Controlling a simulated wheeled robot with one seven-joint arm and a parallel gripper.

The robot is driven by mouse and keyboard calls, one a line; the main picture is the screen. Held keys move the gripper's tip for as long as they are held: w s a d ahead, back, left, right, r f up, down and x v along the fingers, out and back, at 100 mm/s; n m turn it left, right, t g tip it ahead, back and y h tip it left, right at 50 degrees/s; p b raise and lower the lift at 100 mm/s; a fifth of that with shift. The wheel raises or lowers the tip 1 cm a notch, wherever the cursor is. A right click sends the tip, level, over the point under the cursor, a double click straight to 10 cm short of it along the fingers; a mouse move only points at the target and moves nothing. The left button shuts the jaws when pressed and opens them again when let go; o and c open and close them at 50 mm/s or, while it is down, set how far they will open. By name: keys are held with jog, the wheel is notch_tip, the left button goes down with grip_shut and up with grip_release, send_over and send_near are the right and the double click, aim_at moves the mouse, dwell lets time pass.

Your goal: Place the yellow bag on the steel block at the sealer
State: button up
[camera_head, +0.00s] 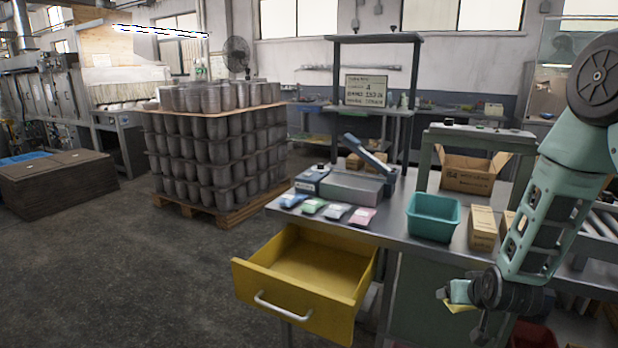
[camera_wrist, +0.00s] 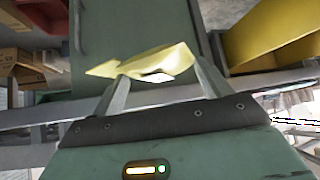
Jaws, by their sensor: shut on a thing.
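My gripper (camera_head: 462,291) is low at the right, in front of the workbench and below its top. It is shut on the yellow bag (camera_wrist: 150,64), which spans between the two fingers in the wrist view. In the head view the bag (camera_head: 461,308) is mostly hidden, with only yellow edges showing. The sealer (camera_head: 312,179), with its raised dark lever, stands on the bench. A grey steel block (camera_head: 350,188) sits beside it, to the right, with nothing seen on top. My gripper is well apart from it, to the right and lower.
Several small coloured bags (camera_head: 335,212) lie along the bench's front left edge. A teal bin (camera_head: 433,218) and a small carton (camera_head: 483,229) stand to the right. An open yellow drawer (camera_head: 308,275) juts out below the bench.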

jog(key=a+f+n+y, duration=0.2)
jog(key=a+f, duration=0.5)
jog(key=shift+n, duration=0.3)
jog(key=s+r, duration=0.1)
jog(key=s, duration=0.2)
jog(key=s+r, duration=0.1)
jog(key=s, duration=0.1)
jog(key=shift+r+b, duration=0.3)
jog(key=shift+b, duration=0.05)
jog(key=shift+a, duration=0.1)
